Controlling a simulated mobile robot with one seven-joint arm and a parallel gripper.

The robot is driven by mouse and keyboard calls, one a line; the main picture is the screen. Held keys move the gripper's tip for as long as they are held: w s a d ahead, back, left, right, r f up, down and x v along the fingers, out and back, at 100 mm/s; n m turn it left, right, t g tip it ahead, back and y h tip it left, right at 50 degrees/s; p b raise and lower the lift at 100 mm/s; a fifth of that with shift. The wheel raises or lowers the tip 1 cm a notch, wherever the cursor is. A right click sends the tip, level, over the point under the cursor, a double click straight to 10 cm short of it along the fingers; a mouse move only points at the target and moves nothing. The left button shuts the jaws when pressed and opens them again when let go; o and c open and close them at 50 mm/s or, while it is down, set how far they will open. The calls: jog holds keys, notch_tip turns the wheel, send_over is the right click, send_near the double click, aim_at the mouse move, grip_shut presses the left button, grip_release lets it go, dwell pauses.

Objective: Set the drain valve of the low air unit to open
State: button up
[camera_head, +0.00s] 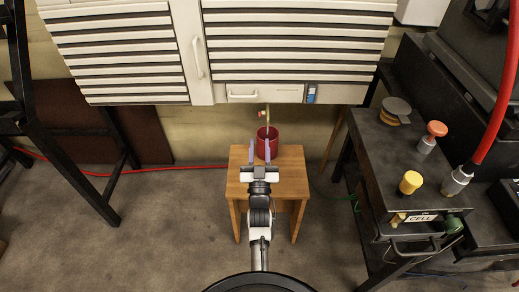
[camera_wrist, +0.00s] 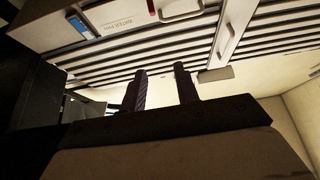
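The low air unit is the large off-white louvred cabinet (camera_head: 292,55) at the top of the head view. The drain valve (camera_head: 263,114) hangs under its lower edge as a small brass-coloured stem with a red part. I cannot tell its setting. In the wrist view a small red piece (camera_wrist: 151,7) at the top edge is probably part of it. My gripper (camera_head: 264,150) is open and empty, in front of and below the valve in the head view, not touching it. Its two fingers also show in the wrist view (camera_wrist: 161,88), apart, with nothing between them.
A red pot (camera_head: 267,133) stands on a wooden stool (camera_head: 287,178) under the valve, close to my fingers. A dark bench (camera_head: 384,150) with coloured knobs stands right, a black frame (camera_head: 70,165) left. A red hose (camera_head: 150,172) crosses the floor.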

aim_at(260, 116)
dwell(0.3)
jog(key=shift+w+r+g+p, duration=0.2)
jog(key=shift+w+g+p, duration=0.75)
jog(key=shift+w+p, duration=1.2)
jog(key=shift+w+r+g+p, duration=0.15)
jog(key=shift+w+g+p, duration=1.05)
jog(key=shift+w, duration=1.65)
jog(key=shift+w+r+g+p, duration=0.2)
jog(key=shift+w+g+p, duration=0.55)
jog(key=shift+w+p, duration=1.5)
jog(key=shift+w, duration=0.2)
jog(key=shift+b, duration=0.3)
grip_shut()
